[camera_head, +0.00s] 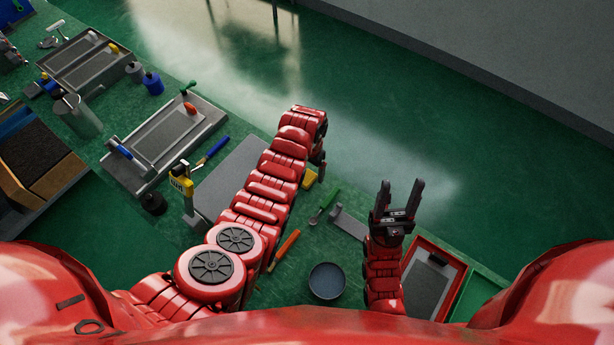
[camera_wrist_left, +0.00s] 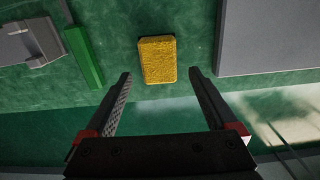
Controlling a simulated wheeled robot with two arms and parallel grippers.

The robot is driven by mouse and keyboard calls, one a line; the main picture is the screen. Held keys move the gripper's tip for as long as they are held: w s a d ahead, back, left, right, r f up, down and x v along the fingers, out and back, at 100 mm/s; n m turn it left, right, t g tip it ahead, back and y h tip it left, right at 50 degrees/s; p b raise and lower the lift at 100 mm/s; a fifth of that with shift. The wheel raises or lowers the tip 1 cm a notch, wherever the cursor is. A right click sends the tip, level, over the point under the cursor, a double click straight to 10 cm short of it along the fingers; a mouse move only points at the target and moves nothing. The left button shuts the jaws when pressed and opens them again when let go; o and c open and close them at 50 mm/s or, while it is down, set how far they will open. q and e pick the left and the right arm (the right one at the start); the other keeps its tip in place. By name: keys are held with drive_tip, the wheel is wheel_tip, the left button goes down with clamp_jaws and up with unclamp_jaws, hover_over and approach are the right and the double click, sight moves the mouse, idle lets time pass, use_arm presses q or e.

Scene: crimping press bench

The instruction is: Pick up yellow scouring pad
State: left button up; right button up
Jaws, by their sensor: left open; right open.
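The yellow scouring pad (camera_wrist_left: 158,60) lies flat on the green bench, near its edge, in the left wrist view. In the head view only a small yellow part of it (camera_head: 309,179) shows beside my left arm. My left gripper (camera_wrist_left: 158,88) is open, with its two fingers apart on either side of the pad's line and the pad just beyond the fingertips, not held. In the head view my left gripper (camera_head: 318,165) is mostly hidden by the arm. My right gripper (camera_head: 403,190) is open and empty, at the right, near the red-framed tray.
A grey plate (camera_head: 228,178) lies left of my left arm. A green-handled tool (camera_head: 324,206), a grey bracket (camera_head: 348,222), an orange-handled tool (camera_head: 285,250) and a round dark bowl (camera_head: 327,281) lie to the right. A red-framed tray (camera_head: 455,268) is beside my right arm.

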use_arm(q)
drive_tip(key=shift+s+f, duration=0.1)
drive_tip(key=shift+f, duration=0.65)
drive_tip(key=c, duration=1.4)
drive_tip(key=shift+r, duration=0.2)
